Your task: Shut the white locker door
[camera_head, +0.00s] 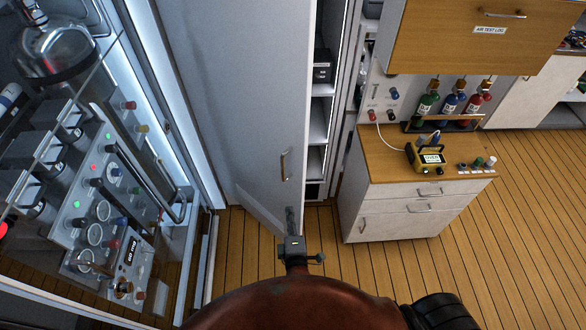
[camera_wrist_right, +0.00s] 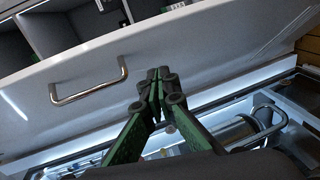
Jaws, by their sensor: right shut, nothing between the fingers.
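The white locker door (camera_head: 245,90) stands ajar in the head view, with the locker's shelves (camera_head: 318,125) showing past its right edge. Its metal bar handle (camera_head: 285,164) is near that edge. My right gripper (camera_head: 291,215) is shut and empty at the lower part of the door, below the handle. In the right wrist view the closed fingertips (camera_wrist_right: 157,78) are in front of the door face (camera_wrist_right: 200,50), to the right of the handle (camera_wrist_right: 88,82). I cannot tell whether they touch the door. My left gripper is not in view.
A glass-fronted panel (camera_head: 110,190) with bottles, lights and gauges stands on the left. Plank floor (camera_head: 450,250) is open at the lower right.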

